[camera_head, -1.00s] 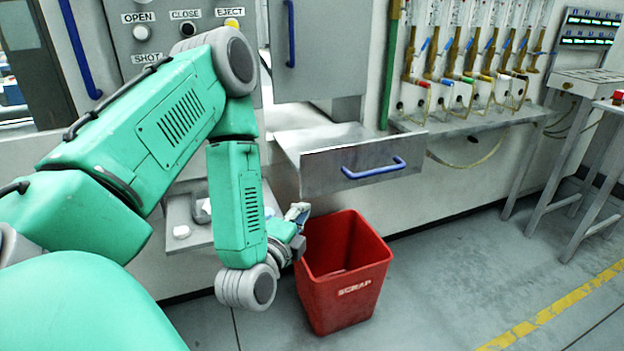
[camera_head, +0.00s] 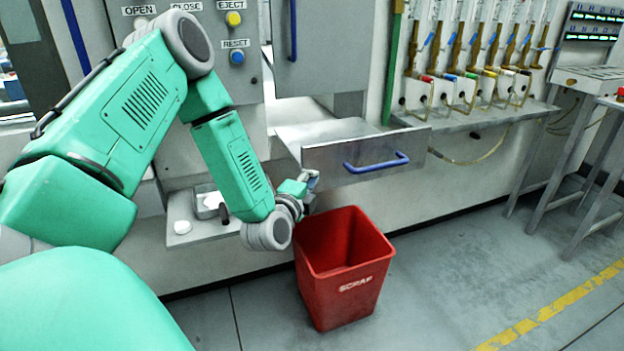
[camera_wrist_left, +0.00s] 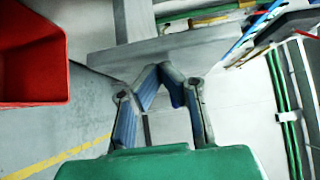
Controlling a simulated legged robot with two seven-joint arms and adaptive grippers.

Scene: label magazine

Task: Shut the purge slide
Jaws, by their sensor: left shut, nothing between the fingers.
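The purge slide (camera_head: 318,165), which I take to be the grey metal drawer with a blue bar handle (camera_head: 376,163), stands pulled out from the machine in the head view. My left gripper (camera_head: 312,178) is just left of and below the slide's front, above the scrap bin's back left rim. It is shut and empty; in the wrist view its fingertips (camera_wrist_left: 165,70) meet in front of a grey metal slab (camera_wrist_left: 160,48), probably part of the slide. Whether they touch it, I cannot tell. My right gripper is not in view.
A red scrap bin (camera_head: 345,285) stands on the floor below the slide and shows in the wrist view (camera_wrist_left: 30,60). A small shelf (camera_head: 205,232) with white pieces is left of my gripper. A shelf with hoses (camera_head: 480,118) is at the right.

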